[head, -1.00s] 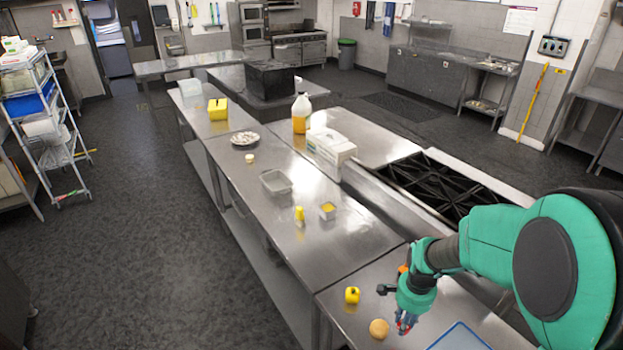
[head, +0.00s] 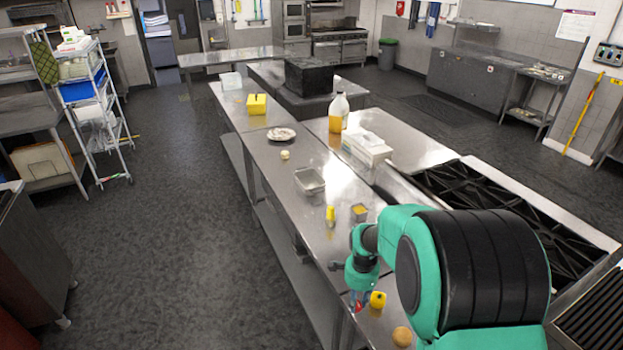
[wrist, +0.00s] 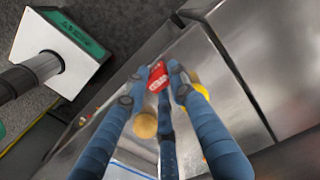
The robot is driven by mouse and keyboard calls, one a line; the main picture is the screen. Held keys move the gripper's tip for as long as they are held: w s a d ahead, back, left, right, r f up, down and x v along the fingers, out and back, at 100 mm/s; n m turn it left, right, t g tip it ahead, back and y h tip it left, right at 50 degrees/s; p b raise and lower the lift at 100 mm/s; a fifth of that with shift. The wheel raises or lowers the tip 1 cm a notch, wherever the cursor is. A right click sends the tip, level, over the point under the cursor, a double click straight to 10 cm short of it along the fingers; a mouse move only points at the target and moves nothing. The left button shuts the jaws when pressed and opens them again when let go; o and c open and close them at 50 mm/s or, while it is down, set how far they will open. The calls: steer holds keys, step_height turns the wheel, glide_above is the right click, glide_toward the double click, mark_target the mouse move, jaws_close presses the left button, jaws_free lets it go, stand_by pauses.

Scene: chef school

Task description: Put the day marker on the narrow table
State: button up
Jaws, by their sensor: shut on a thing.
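My gripper (wrist: 160,75) is shut on a small red piece with white print, which I take to be the day marker (wrist: 157,78). In the head view my gripper (head: 357,297) hangs at the steel table's left edge, beside a yellow item, and a bit of the red marker (head: 358,307) shows at its tips. The long narrow steel table (head: 262,165) runs away from me; I cannot tell for sure that it is the one named. The marker appears above the surface, near the table edge.
A yellow item (head: 378,299) and a round tan bun (head: 402,337) stand close by my gripper. Farther along are a yellow bottle (head: 331,216), a metal pan (head: 310,181), a plate (head: 281,134) and a yellow box (head: 257,104). A stove (head: 480,195) lies right; open floor lies left.

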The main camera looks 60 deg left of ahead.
steer(key=shift+a, duration=0.1)
steer(key=shift+w+a+f+p, duration=0.25)
steer(key=shift+w+a, duration=1)
steer(key=shift+a, duration=1.1)
steer(key=shift+w+a+f+p, duration=0.3)
steer(key=shift+w+a, duration=0.9)
steer(key=shift+a, duration=1.1)
steer(key=shift+w+a+f+p, duration=0.25)
steer(key=shift+w+a, duration=1)
steer(key=shift+a, duration=1.1)
steer(key=shift+f, duration=0.1)
steer(key=shift+f, duration=1.6)
steer(key=shift+f, duration=0.2)
steer(key=o, duration=0.9)
steer(key=shift+o, duration=0.2)
steer(key=shift+r, duration=0.1)
